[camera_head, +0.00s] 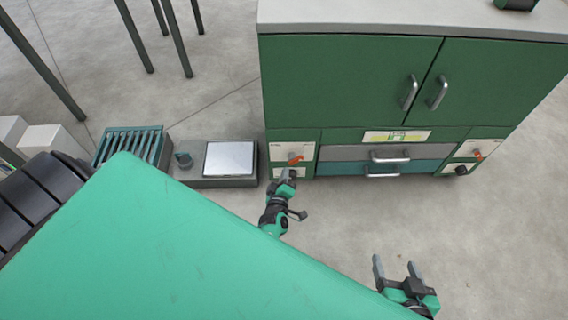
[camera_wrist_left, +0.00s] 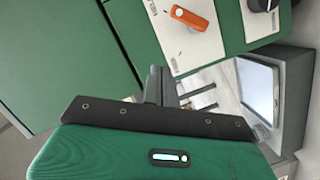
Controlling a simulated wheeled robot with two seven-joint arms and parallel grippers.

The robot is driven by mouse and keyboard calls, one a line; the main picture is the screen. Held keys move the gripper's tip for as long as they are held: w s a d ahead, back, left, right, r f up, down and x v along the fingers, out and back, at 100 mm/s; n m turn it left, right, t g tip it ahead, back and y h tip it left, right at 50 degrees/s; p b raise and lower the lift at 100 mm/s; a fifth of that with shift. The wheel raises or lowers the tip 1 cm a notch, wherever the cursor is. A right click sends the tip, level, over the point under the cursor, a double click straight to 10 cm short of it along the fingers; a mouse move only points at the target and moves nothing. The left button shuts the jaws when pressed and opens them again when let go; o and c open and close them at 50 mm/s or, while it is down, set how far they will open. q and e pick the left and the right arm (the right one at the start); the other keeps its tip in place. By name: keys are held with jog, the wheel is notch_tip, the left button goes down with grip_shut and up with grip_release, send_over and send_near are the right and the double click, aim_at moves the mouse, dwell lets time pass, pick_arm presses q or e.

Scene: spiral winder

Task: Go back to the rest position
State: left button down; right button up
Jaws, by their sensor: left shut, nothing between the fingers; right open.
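My left gripper (camera_head: 287,174) is shut and empty, just in front of the left control panel of the green cabinet (camera_head: 350,80). An orange switch (camera_head: 295,159) on that panel is right above its fingertips. In the left wrist view the shut fingers (camera_wrist_left: 155,85) point toward the panel, and the orange switch (camera_wrist_left: 189,18) is beyond them, apart in the picture. Whether the fingertips touch the panel I cannot tell. My right gripper (camera_head: 395,268) is open and empty over bare floor at the lower right.
A low unit with a pale square plate (camera_head: 230,158) stands left of the cabinet, beside a green slatted rack (camera_head: 128,145). Drawers with metal handles (camera_head: 390,157) are in the cabinet's lower middle. A second orange switch (camera_head: 478,155) is at right. The floor (camera_head: 480,230) at right is clear.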

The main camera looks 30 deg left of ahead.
pick_arm(q)
jog(key=shift+s+d+r, duration=0.1)
jog(key=shift+s+d, duration=0.1)
jog(key=shift+s, duration=0.25)
dwell(0.3)
